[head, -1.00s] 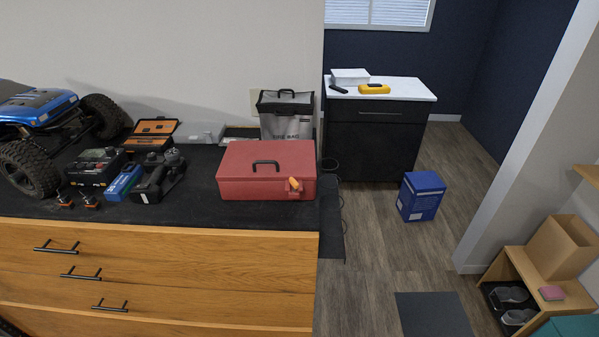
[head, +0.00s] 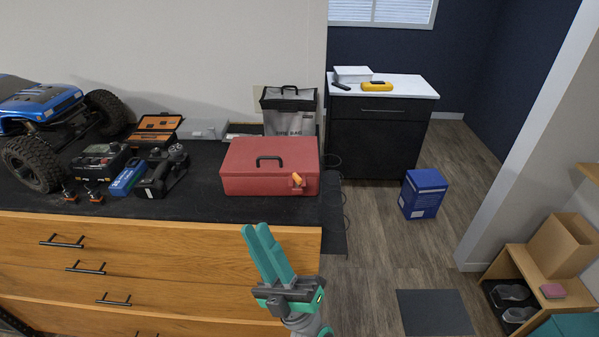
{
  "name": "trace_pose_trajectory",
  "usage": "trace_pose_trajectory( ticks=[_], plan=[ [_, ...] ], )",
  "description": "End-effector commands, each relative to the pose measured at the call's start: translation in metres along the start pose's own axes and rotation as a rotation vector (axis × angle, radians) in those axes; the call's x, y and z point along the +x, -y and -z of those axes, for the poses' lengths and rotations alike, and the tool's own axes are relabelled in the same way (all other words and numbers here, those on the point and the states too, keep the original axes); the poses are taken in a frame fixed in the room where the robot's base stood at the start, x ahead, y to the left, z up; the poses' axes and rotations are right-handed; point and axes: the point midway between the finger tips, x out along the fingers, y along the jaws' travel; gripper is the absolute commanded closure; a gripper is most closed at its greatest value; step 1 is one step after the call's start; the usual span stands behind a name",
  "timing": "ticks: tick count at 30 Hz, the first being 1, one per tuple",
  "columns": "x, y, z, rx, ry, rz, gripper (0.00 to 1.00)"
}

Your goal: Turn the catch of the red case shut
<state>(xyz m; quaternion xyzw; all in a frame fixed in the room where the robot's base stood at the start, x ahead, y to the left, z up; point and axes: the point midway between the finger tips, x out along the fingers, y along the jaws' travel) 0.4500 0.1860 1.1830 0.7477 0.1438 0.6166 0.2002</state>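The red case (head: 250,181) sits closed-lidded on the black top of the wooden drawer unit, with a dark handle on its lid. Its orange catch (head: 297,179) is at the right end of the front face and looks tilted; I cannot tell whether it is engaged. My gripper (head: 255,228) has teal fingers and is in front of the drawer unit, below and nearer than the case, pointing up and left. It is apart from the case and catch. The two fingers lie close together with nothing seen between them; whether they are fully shut is unclear.
A grey bag (head: 289,112) stands behind the case. Left of it are a black charger (head: 100,162), an open orange-lined box (head: 155,130), a blue pack (head: 127,178) and a blue crawler (head: 45,110). The worktop (head: 225,207) is clear in front of the case.

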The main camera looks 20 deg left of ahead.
Motion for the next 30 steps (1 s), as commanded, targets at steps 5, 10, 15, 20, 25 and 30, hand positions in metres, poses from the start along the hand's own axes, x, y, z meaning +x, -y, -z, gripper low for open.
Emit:
trace_pose_trajectory(
  ticks=[5, 10, 15, 20, 25, 30],
  plan=[
    [0.043, 0.013, 0.007, -0.093, -0.215, 0.129, 0.83],
    [0.071, 0.03, 0.013, -0.181, -0.404, 0.273, 0.83],
    [0.088, 0.05, 0.014, -0.272, -0.577, 0.44, 0.83],
    [0.096, 0.066, 0.008, -0.359, -0.726, 0.617, 0.83],
    [0.098, 0.079, -0.009, -0.456, -0.863, 0.827, 0.83],
    [0.094, 0.082, -0.035, -0.554, -0.975, 1.058, 0.83]
  ],
)
